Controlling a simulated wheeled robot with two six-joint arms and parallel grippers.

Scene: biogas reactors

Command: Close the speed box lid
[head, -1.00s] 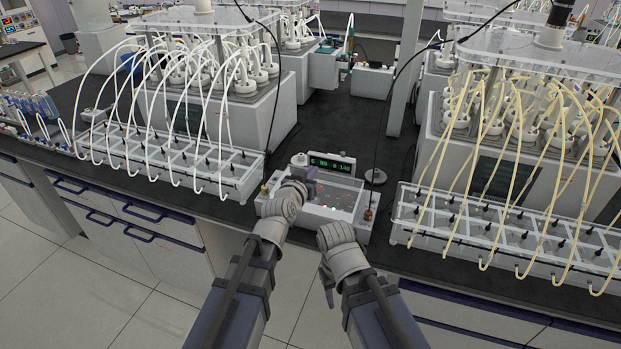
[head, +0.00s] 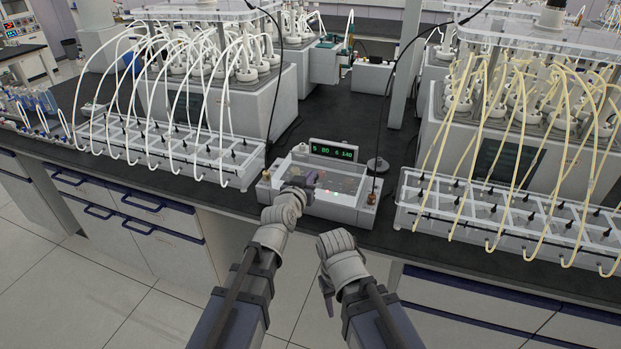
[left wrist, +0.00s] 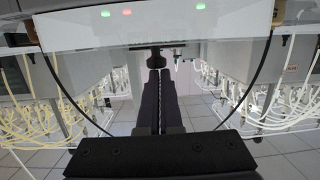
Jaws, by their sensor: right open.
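The speed box (head: 345,212) is a white box with a clear top, at the front edge of the black bench in the head view. Its clear lid (head: 345,182) is hard to make out, and I cannot tell its angle. My left gripper (head: 309,179) is over the box's left part. In the left wrist view its dark fingers (left wrist: 158,85) lie together with a thin seam, and a dark knob (left wrist: 155,54) shows at their tips. I cannot tell whether they grip it. My right gripper (head: 327,295) hangs open in front of the bench, clear of the box.
A green digital display (head: 333,151) stands behind the box. Racks with white tubes (head: 165,150) are to the left and racks with yellow tubes (head: 510,215) to the right. Black cables hang near both sides of the box.

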